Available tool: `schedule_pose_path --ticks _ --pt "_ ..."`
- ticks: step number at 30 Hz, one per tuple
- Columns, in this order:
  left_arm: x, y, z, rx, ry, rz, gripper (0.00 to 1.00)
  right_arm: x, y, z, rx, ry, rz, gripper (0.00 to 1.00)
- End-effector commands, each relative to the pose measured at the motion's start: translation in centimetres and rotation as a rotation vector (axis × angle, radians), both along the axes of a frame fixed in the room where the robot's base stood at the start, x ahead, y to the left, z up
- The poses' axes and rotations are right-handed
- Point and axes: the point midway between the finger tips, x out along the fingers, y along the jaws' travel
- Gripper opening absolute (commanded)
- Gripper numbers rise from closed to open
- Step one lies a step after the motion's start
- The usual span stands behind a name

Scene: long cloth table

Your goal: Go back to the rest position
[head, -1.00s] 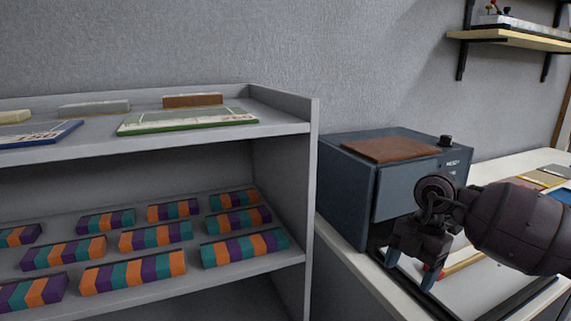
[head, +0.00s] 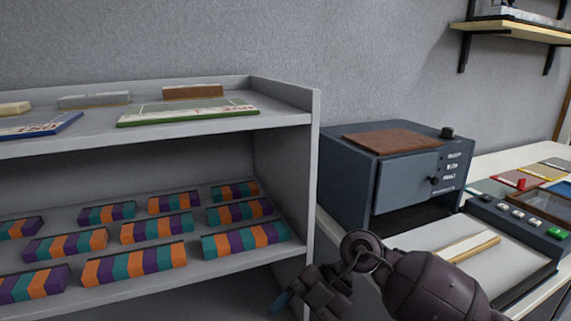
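My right gripper (head: 283,301) is at the bottom of the head view, in front of the lower right corner of the shelf unit (head: 315,190). Its arm comes in from the lower right. One blue fingertip shows at its left end; the other finger is hidden, so I cannot tell if it is open or shut. I see nothing held in it. My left gripper is not in view.
The shelf holds several striped blocks (head: 135,264) below and flat boards (head: 187,112) on top. A dark blue-grey machine (head: 350,182) stands right of it, with a pale tray holding a wooden strip (head: 472,247). A control panel (head: 520,219) sits right of the tray.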

Motion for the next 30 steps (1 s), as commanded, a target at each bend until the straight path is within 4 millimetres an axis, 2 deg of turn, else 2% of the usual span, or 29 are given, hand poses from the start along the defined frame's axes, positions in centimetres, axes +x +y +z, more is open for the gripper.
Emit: schedule_pose_path --ticks 3,8,14,17,22,26,30 --pt "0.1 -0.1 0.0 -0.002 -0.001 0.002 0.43 -1.3 0.0 -0.7 0.189 0.041 -0.044 0.73" --pt "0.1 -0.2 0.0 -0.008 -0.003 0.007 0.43 -2.4 -0.8 -0.9 0.473 0.069 -0.175 0.73" --pt "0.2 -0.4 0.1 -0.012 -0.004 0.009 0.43 -2.4 -3.6 -1.4 0.743 0.064 -0.441 0.73" --pt "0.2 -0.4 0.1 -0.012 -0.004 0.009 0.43 -2.2 -5.8 -2.2 0.832 0.047 -0.606 0.73" --pt "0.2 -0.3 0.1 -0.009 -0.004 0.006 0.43 -2.1 -10.5 -4.5 0.902 0.006 -0.919 0.73" --pt "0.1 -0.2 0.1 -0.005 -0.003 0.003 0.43 -2.7 -14.7 -7.2 0.877 -0.027 -1.171 0.73" --pt "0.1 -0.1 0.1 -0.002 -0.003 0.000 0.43 -4.4 -19.6 -10.7 0.775 -0.058 -1.432 0.73"
